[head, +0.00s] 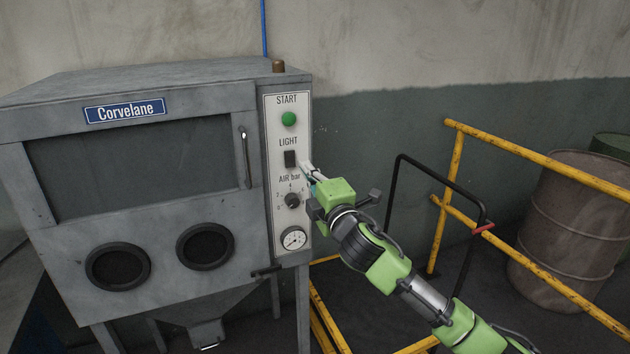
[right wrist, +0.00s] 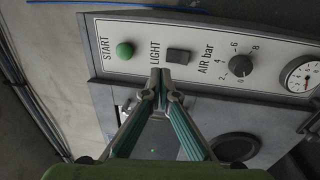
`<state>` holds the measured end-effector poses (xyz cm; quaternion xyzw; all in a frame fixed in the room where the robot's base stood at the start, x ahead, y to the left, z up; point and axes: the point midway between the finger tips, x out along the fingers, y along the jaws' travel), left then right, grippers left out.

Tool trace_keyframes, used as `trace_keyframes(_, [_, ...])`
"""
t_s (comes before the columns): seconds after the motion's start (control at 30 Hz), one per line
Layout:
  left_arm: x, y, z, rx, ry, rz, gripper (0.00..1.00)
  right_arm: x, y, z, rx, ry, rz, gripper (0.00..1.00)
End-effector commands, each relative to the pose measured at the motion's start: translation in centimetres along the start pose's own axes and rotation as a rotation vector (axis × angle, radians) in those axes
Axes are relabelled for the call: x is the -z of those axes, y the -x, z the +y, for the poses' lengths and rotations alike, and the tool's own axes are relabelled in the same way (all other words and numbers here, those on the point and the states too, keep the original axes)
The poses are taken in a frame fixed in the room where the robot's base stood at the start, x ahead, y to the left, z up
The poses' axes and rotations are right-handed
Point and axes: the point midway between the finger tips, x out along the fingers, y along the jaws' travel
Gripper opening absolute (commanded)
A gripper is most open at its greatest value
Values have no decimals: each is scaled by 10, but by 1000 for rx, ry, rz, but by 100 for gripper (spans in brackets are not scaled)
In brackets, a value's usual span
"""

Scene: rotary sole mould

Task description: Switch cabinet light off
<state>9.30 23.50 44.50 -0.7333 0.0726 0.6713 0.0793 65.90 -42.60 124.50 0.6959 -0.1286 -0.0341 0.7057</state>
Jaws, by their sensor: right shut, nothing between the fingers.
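The cabinet (head: 75,225) is a grey box with a dark window, two round glove ports and a white control panel (head: 273,215) on its right side. The black light switch (head: 290,159) sits under the word LIGHT, below the green start button (head: 288,118). My right gripper (head: 306,168) is shut and empty, its tips just right of the switch. In the right wrist view the closed fingertips (right wrist: 160,72) are close beside the switch (right wrist: 178,56); I cannot tell whether they touch the panel. The window is dark. My left gripper is not in view.
Below the switch are the AIR bar knob (head: 292,200) and a round gauge (head: 293,238). A door handle (head: 244,157) stands left of the panel. Yellow railings (head: 540,158), a black tube frame (head: 388,200) and a rusty barrel (head: 575,225) stand to the right.

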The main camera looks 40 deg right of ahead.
Motion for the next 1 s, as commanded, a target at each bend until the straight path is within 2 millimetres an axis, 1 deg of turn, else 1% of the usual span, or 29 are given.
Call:
trace_keyframes(0.03, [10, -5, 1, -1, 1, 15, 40, 1, 10, -1, 0, 2, 2, 0])
trace_keyframes(0.1, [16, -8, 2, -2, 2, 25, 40, 1, 20, 3, 0, 2, 3, 0])
trace_keyframes(0.13, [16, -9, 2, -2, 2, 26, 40, 1, 23, 4, 0, 1, 2, 0])
trace_keyframes(0.23, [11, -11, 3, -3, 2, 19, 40, 0, 33, 8, 0, 1, 1, 0])
trace_keyframes(0.33, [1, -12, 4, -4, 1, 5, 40, 0, 39, 10, 1, 1, 1, 0])
trace_keyframes(0.4, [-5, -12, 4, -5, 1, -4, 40, 0, 41, 11, 0, 0, 1, 0])
trace_keyframes(0.5, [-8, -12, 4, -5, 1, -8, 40, 0, 42, 12, 0, 0, 1, 0])
trace_keyframes(0.93, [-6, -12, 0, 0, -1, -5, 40, 0, 41, 12, 0, 0, 1, 0])
trace_keyframes(1.0, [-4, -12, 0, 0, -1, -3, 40, 0, 41, 9, 5, -3, -1, 0])
